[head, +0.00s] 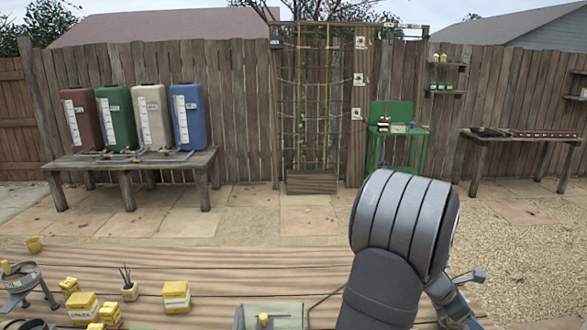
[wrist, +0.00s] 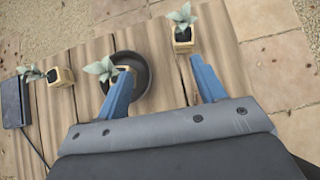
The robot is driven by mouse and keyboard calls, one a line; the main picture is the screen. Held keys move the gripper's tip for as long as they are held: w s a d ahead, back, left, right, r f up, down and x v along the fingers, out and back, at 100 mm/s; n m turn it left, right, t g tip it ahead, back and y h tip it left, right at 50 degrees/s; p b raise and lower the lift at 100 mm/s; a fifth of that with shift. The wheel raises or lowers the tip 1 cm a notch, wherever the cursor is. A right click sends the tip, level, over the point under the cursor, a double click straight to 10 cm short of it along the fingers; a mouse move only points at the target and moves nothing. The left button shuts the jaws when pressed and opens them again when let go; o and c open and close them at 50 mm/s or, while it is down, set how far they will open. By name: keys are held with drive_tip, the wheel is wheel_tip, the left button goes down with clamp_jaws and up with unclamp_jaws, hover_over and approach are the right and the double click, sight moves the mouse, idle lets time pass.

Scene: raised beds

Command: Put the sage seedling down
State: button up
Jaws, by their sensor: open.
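In the wrist view, my gripper (wrist: 161,66) is open, its two blue fingers spread with nothing held between them. Three similar seedlings with pale grey-green leaves stand in small yellowish pots; no label shows which is the sage. One seedling (wrist: 183,36) stands upright on the planks just beyond the fingertips, nearer the right finger. A second seedling (wrist: 108,71) is at a dark round bowl (wrist: 143,68), beside the left finger, which partly hides its pot. A third seedling (wrist: 59,76) stands further left on the planks. The fingers are not clearly visible in the head view.
In the wrist view, a dark box (wrist: 14,103) with a cable lies at the left. In the head view, the plank table (head: 230,265) holds yellow boxes (head: 82,305), a potted plant (head: 129,288), and a grey-green device (head: 275,317). The planks behind the device are clear.

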drive_tip(key=s+a+f, duration=0.1)
drive_tip(key=s+a, duration=0.6)
drive_tip(key=s, duration=0.3)
drive_tip(key=s+a+f, duration=0.1)
drive_tip(key=s+a, duration=0.7)
drive_tip(key=s, duration=0.2)
drive_tip(key=w+f, duration=0.1)
drive_tip(key=w, duration=0.1)
drive_tip(key=w+a+f, duration=0.1)
drive_tip(key=w+f, duration=0.1)
drive_tip(key=w+a+f, duration=0.1)
drive_tip(key=w, duration=0.1)
drive_tip(key=shift+w+f, duration=0.3)
drive_tip(key=shift+w, duration=0.1)
drive_tip(key=shift+w+a+f, duration=0.25)
drive_tip(key=shift+w+f, duration=0.1)
drive_tip(key=shift+w, duration=0.3)
drive_tip(key=s+d+r, duration=0.3)
drive_tip(key=s+r, duration=0.2)
drive_tip(key=s, duration=0.3)
drive_tip(key=w+d+r, duration=0.1)
drive_tip(key=w+d, duration=0.3)
drive_tip(key=w, duration=0.1)
drive_tip(key=shift+w+d, duration=0.2)
drive_tip(key=shift+w, duration=0.15)
